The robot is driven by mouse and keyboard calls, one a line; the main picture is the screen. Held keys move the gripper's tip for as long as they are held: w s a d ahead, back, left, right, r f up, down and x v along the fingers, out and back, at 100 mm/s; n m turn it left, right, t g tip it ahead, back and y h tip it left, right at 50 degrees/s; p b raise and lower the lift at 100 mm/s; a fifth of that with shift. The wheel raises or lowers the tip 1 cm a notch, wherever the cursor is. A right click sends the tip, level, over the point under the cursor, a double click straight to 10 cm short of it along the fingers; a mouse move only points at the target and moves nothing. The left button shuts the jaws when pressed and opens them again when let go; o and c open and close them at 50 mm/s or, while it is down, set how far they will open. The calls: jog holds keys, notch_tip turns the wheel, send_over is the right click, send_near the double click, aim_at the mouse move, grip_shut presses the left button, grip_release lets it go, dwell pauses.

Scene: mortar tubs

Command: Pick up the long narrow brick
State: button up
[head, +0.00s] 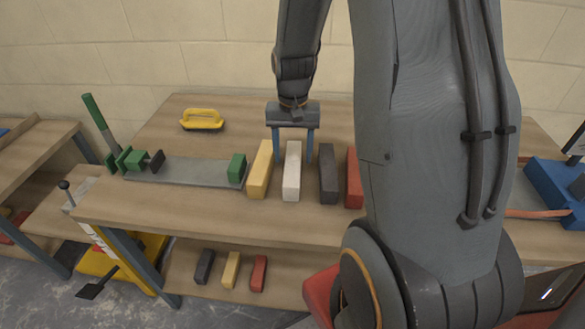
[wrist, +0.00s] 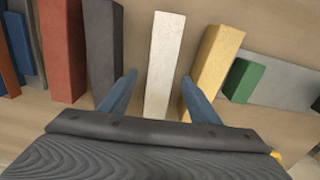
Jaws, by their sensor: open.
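The white brick (head: 292,172) looks the narrowest of the row and lies lengthwise on the workbench; I take it as the long narrow brick. My gripper (head: 293,158) is open above it, its two blue fingers pointing down. In the wrist view the white brick (wrist: 164,65) runs between the spread fingers of my gripper (wrist: 160,77), with a gap on each side. The fingers' exact height over the bench is hard to tell.
Close by stand a yellow brick (head: 260,170), a dark grey brick (head: 328,173) and a red brick (head: 353,178). A green-and-grey clamp tool (head: 190,171) lies left and a yellow-handled float (head: 201,120) behind. Smaller bricks (head: 231,270) lie on the lower shelf.

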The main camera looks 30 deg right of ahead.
aim_at(292, 162)
jog(key=shift+f+p, duration=0.45)
jog(key=shift+f, duration=1.55)
jog(key=shift+w, duration=0.15)
grip_shut()
